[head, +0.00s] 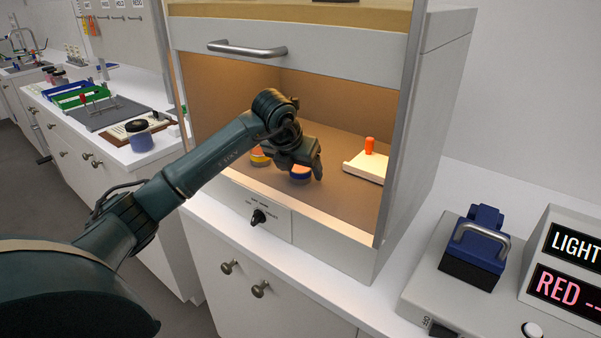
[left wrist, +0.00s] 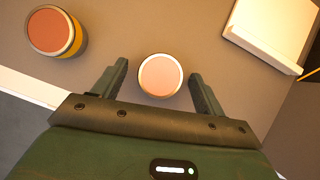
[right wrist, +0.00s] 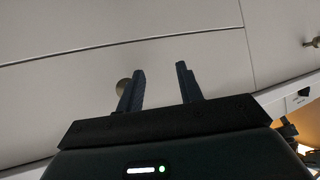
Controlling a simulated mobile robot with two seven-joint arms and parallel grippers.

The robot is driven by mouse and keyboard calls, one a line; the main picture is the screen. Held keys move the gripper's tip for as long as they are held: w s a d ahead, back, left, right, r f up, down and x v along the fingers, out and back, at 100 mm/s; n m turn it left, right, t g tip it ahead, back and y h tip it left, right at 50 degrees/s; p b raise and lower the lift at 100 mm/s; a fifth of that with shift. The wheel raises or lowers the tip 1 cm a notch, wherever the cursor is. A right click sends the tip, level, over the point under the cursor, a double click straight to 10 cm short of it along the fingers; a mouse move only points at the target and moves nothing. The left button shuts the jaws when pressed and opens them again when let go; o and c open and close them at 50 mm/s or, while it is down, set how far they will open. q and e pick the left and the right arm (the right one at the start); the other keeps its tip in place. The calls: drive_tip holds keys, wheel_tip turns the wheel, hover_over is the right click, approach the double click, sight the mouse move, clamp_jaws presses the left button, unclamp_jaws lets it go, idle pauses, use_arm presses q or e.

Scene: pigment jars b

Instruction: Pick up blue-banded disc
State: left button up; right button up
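The blue-banded disc (head: 300,174) stands on the floor of the lit cabinet, partly covered by my left gripper (head: 308,170). In the left wrist view, a disc with a pale orange top (left wrist: 160,76) sits between the two spread fingers of my left gripper (left wrist: 160,85), with a gap on each side. The gripper is open above and around it, and the band is hardly visible from there. My right gripper (right wrist: 160,88) is open and empty, facing white cabinet fronts.
A yellow-banded disc (head: 259,157) stands left of the blue-banded one; it also shows in the left wrist view (left wrist: 55,32). A white block (head: 362,168) with an orange peg (head: 369,145) lies to the right. The cabinet's raised front (head: 290,40) hangs above my left arm.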

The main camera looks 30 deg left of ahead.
use_arm(q)
drive_tip(key=c, duration=1)
drive_tip(key=shift+c, duration=0.6)
drive_tip(key=shift+r, duration=0.15)
